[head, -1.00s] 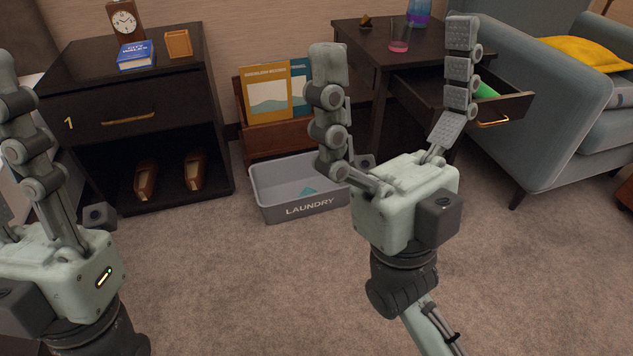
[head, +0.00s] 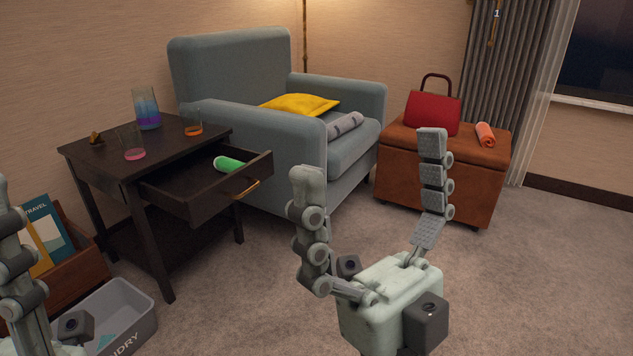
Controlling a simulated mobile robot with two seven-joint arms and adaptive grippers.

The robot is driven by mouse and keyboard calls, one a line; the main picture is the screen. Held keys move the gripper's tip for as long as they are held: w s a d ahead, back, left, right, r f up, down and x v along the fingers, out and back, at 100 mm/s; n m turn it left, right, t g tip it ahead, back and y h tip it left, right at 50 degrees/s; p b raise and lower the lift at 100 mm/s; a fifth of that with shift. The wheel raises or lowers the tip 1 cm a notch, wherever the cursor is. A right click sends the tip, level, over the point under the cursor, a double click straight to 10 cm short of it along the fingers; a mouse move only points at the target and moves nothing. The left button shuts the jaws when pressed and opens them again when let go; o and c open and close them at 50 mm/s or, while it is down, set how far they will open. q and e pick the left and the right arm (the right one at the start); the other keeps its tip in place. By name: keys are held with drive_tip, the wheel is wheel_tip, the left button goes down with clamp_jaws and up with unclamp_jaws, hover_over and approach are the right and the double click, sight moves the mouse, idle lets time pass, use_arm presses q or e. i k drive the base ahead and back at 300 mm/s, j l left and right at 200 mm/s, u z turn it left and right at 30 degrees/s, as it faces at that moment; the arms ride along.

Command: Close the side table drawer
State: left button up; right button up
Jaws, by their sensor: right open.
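The dark wooden side table (head: 98,153) stands at the left in the head view. Its drawer (head: 190,203) is pulled out toward the right front, with a brass handle (head: 246,189) on its front panel. A green rolled item (head: 228,164) lies inside the drawer. My right gripper (head: 368,150) is open and empty, to the right of the drawer and apart from it. My left gripper is at the lower left edge, with only part of one finger showing, so its opening is hidden.
A vase (head: 147,109) and two glasses stand on the tabletop. A blue-grey armchair (head: 235,65) is close behind the drawer. A brown ottoman (head: 400,165) bears a red bag (head: 433,113). A grey laundry bin (head: 128,300) is at lower left. Carpet is clear at right.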

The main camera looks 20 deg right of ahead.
sight(190, 188)
drive_tip(key=i+u, duration=0.1)
drive_tip(key=i, duration=0.95)
